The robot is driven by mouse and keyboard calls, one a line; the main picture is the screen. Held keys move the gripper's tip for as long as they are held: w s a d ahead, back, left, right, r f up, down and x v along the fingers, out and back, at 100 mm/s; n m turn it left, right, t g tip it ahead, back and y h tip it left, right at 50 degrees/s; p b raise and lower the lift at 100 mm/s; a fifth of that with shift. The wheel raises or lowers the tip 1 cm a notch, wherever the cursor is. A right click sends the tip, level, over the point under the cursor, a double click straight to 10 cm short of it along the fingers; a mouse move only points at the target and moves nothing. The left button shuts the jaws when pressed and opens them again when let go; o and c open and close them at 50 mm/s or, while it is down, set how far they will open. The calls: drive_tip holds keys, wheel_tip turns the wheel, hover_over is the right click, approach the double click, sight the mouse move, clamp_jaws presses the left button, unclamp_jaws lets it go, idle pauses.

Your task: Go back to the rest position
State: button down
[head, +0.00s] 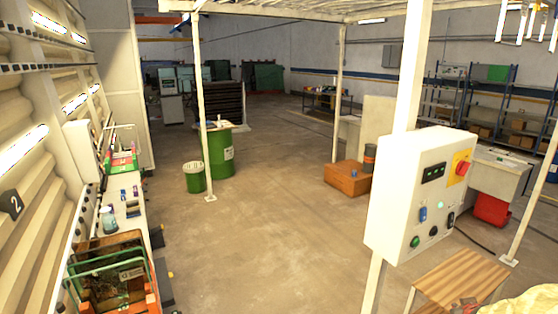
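My gripper is not in view in the head view, and no link of my arm can be made out for sure. The task names no object. The nearest large thing is a white control box (408,212) on a pale post at the right.
A wooden table (452,284) stands below the box, with a small red and grey item on it. A bench (130,232) with a wire basket lines the left wall. Green drums (219,153) and an orange box (347,180) stand farther back. The middle floor (262,235) is clear.

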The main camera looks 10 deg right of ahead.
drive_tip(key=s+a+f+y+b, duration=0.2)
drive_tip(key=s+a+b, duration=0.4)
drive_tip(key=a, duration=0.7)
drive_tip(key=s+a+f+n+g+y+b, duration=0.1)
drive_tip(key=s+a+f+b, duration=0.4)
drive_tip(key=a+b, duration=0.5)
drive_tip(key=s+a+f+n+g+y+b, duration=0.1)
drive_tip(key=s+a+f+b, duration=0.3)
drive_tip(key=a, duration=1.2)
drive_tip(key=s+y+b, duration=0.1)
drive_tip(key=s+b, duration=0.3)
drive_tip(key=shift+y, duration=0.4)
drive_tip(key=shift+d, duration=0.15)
